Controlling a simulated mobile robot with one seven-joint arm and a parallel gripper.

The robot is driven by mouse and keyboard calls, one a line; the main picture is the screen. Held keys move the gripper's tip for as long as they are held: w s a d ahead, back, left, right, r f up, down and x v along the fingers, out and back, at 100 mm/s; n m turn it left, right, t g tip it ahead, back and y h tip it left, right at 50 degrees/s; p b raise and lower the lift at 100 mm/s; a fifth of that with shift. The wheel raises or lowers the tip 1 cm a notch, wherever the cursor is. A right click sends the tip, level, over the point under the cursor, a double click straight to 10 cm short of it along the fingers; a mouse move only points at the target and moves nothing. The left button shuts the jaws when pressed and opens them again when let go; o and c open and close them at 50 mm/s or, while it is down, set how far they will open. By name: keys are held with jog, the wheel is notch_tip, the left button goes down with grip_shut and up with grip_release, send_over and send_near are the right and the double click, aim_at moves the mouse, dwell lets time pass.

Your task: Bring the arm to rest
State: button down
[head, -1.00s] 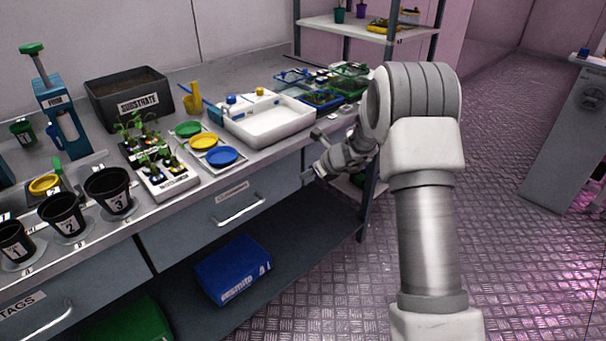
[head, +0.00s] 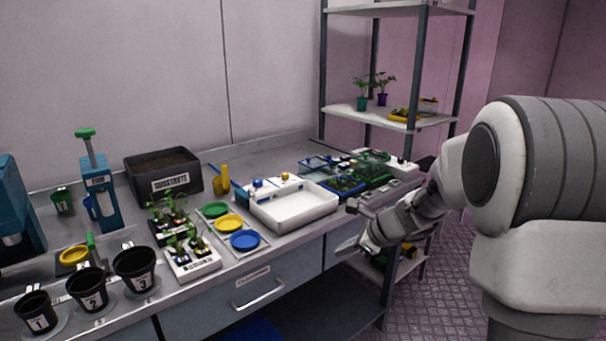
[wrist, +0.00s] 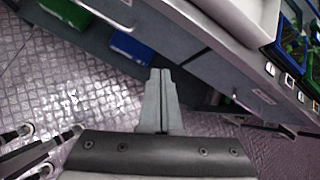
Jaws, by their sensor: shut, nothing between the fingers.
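My gripper (head: 343,250) is in front of the bench's right end in the head view, by the drawer fronts and below the bench top. In the wrist view my gripper (wrist: 160,72) shows its two fingers pressed together with nothing between them. It points toward the bench front and the floor. My arm comes in from the right of the head view, and its pale upper link is large and near. The gripper appears apart from the bench, though the exact gap is hard to judge.
The bench (head: 120,315) holds three black pots (head: 88,290), a substrate box (head: 163,176), coloured dishes (head: 229,223) and a white tray (head: 293,207). A rack (head: 385,120) with potted plants stands behind the right end. A blue box (wrist: 130,46) sits on the lower shelf. Patterned floor (wrist: 70,90) is open in front.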

jog(key=s+a+r+n+g+h, duration=0.1)
jog(key=s+r+n, duration=0.4)
jog(key=s+n, duration=0.3)
jog(key=s+a+r+n+h, duration=0.15)
jog(key=s+r+n, duration=0.3)
jog(key=s, duration=0.45)
jog(key=s+d+n+h, duration=0.2)
jog(key=s+n, duration=0.3)
jog(key=s, duration=0.2)
jog(key=s+d+n+h, duration=0.1)
jog(key=s+d+n, duration=0.2)
jog(key=s+n, duration=0.4)
notch_tip(320, 180, up, 15)
jog(key=m+p, duration=0.1)
jog(key=p, duration=1.3)
jog(key=shift+s+a, duration=0.2)
jog(key=shift+a, duration=0.05)
